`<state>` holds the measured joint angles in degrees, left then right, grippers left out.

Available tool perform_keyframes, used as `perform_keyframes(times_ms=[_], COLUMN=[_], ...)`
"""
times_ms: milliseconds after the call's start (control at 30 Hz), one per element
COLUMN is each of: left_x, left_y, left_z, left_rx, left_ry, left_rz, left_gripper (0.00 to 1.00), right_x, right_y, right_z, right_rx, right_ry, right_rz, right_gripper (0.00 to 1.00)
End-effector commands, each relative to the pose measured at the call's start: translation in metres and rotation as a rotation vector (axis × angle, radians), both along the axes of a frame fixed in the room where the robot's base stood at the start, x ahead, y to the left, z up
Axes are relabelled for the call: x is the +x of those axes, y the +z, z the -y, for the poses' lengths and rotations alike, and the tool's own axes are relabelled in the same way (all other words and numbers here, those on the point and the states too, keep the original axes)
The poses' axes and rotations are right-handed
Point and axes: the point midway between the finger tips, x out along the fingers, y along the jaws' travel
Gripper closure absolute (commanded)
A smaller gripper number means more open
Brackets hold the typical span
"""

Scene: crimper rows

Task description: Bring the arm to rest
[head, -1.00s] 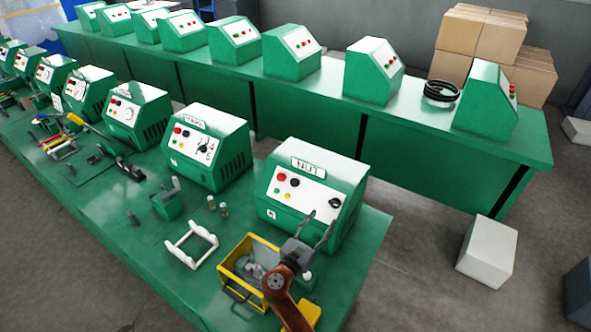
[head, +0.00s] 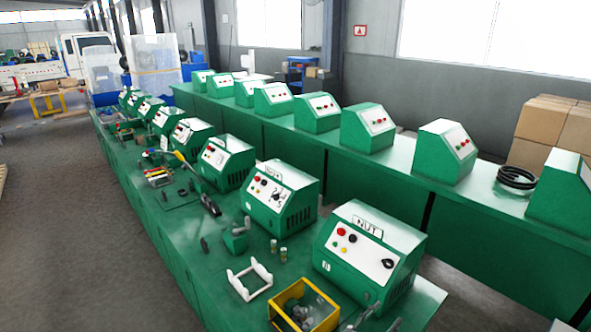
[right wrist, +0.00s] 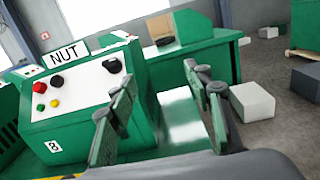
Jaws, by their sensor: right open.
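My right gripper (head: 385,318) barely shows at the bottom edge of the head view, in front of the green machine labelled NUT (head: 370,250). In the right wrist view my right gripper (right wrist: 168,84) has its two dark green and grey fingers spread wide, with nothing between them. The NUT machine (right wrist: 75,95) stands ahead and to the left of the fingers, apparently apart from them. Most of my right arm is below the head view. My left gripper is in neither view.
On the green bench stand a yellow-rimmed bin (head: 306,290) with grey parts, a white frame (head: 250,278) and a row of machines. A second green bench (head: 400,150) with machines runs behind. A pale box (right wrist: 252,102) stands on the floor to the right.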

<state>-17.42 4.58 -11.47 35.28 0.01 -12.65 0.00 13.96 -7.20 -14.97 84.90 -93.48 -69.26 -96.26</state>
Motion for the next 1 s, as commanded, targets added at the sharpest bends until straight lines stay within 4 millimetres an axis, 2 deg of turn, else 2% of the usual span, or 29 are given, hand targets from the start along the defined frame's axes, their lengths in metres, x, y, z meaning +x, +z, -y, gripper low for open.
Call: perform_keyframes(times_ms=[367, 467, 567, 667, 767, 800, 900, 1000], left_x=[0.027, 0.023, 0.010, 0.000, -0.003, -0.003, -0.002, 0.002], left_y=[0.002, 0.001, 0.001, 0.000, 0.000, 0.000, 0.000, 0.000], left_z=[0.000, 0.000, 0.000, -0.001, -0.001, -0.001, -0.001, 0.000], left_rx=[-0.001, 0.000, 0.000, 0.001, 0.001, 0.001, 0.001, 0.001], left_ry=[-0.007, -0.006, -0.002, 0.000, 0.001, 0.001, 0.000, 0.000], left_rz=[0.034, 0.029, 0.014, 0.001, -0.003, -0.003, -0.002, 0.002], left_gripper=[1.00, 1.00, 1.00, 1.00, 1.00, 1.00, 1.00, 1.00], right_x=[-0.031, -0.048, -0.068, -0.098, -0.142, -0.164, -0.218, -0.257], right_y=[-0.045, -0.064, -0.086, -0.114, -0.151, -0.166, -0.200, -0.218], right_z=[0.040, 0.059, 0.079, 0.101, 0.126, 0.134, 0.144, 0.140], right_rx=[0.278, 0.391, 0.528, 0.701, 0.936, 1.049, 1.321, 1.515], right_ry=[-0.055, -0.092, -0.141, -0.213, -0.331, -0.396, -0.577, -0.733], right_rz=[0.090, 0.133, 0.187, 0.263, 0.374, 0.434, 0.583, 0.693], right_gripper=[0.54, 0.54, 0.54, 0.54, 0.54, 0.54, 0.54, 0.54])
